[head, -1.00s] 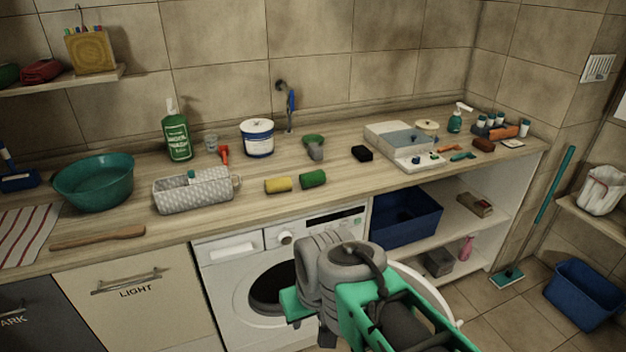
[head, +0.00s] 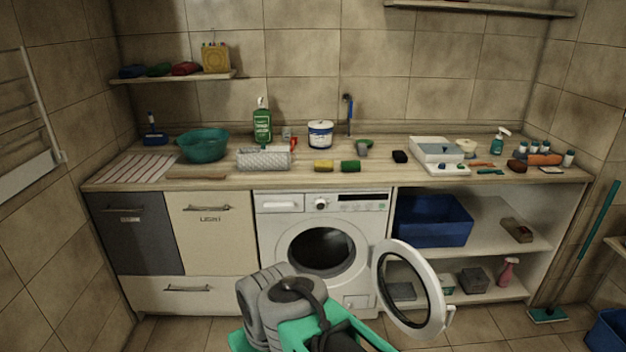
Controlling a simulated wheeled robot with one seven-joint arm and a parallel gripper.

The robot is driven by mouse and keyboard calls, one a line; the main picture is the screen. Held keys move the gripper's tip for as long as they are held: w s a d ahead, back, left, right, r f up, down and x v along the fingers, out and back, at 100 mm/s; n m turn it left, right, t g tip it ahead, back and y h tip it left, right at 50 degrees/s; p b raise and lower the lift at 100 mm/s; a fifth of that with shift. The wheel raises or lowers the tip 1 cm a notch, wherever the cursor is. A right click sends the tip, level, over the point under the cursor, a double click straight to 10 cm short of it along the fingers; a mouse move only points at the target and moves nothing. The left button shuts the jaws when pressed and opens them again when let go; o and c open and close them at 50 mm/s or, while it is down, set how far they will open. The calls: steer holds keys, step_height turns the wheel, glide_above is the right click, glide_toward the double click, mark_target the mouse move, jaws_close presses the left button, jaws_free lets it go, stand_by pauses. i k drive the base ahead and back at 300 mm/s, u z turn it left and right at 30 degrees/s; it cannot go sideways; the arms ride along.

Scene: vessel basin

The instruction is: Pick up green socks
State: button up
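A rolled dark green bundle (head: 350,166) lies near the front edge of the wooden counter (head: 225,177), just right of a similar yellow bundle (head: 323,166). It looks like rolled socks, but I cannot be sure. Another small green bundle (head: 159,70) sits on the upper left wall shelf, between a blue bundle (head: 132,72) and a red one (head: 187,68). My arm's grey and green links show at the bottom centre, in front of the washing machine and well short of the counter. My gripper's fingers are not visible.
The washing machine (head: 279,204) has its round door (head: 411,288) swung open to the right, jutting into the room. A grey-white basket (head: 264,160) and teal basin (head: 203,147) stand left on the counter. A blue bin (head: 432,221) sits on the open shelf.

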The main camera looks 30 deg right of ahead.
mark_target(350, 166)
steer(key=z, duration=0.75)
steer(key=i, duration=2.05)
steer(key=u, duration=0.25)
